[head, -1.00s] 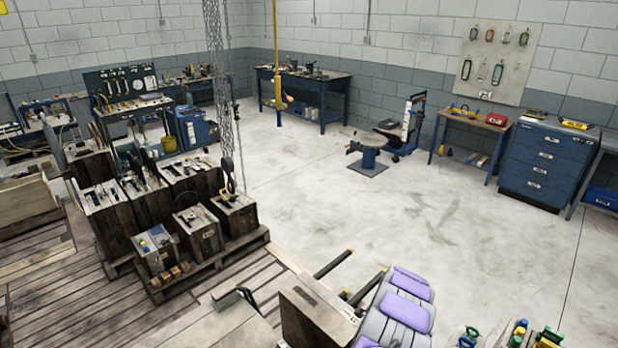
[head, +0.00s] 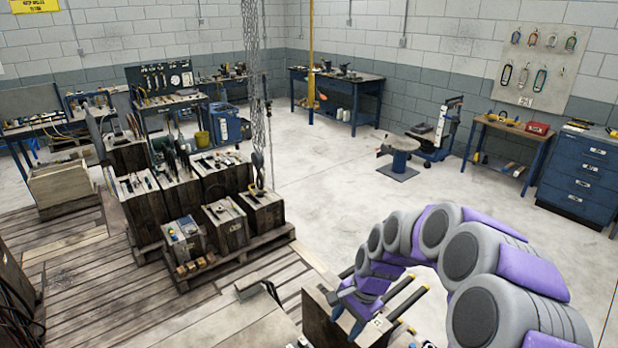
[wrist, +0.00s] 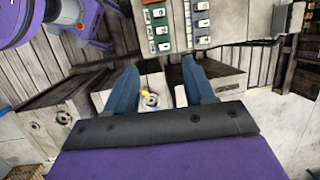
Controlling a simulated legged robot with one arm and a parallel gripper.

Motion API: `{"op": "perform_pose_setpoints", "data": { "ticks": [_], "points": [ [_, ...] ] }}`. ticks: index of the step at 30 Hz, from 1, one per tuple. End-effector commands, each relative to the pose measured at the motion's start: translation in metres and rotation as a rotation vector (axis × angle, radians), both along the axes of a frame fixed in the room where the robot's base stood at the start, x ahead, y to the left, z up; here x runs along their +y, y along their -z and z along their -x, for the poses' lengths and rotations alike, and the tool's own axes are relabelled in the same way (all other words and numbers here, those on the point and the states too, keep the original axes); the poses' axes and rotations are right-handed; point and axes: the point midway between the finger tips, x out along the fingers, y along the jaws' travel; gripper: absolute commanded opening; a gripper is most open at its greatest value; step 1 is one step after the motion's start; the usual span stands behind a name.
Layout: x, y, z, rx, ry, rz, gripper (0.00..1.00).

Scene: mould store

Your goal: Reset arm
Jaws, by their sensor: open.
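My gripper (head: 346,320) is at the lower middle of the head view, at the end of my arched grey and purple arm. It points down over a wooden crate (head: 316,316). In the wrist view the two blue fingers of my gripper (wrist: 160,66) are spread apart. No object is held between them. A pale block with a round fitting (wrist: 151,99) shows below and between the fingers. Whether the fingers touch anything below cannot be told.
A pallet with several wooden boxes (head: 240,250) stands left of my arm, with hanging chains (head: 252,90) behind. A blue pedestal (head: 400,160) stands farther back. The concrete floor (head: 330,200) between is clear.

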Motion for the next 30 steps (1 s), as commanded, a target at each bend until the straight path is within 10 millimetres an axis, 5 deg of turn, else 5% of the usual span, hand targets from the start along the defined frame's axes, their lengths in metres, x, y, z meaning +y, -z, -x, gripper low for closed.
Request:
{"op": "perform_pose_setpoints", "data": {
  "ticks": [12,30],
  "points": [
    [-0.001,-0.068,0.118,-0.069,-0.439,0.064,0.54],
    [-0.045,-0.083,0.294,-0.045,-0.844,0.169,0.54]
  ]
}}
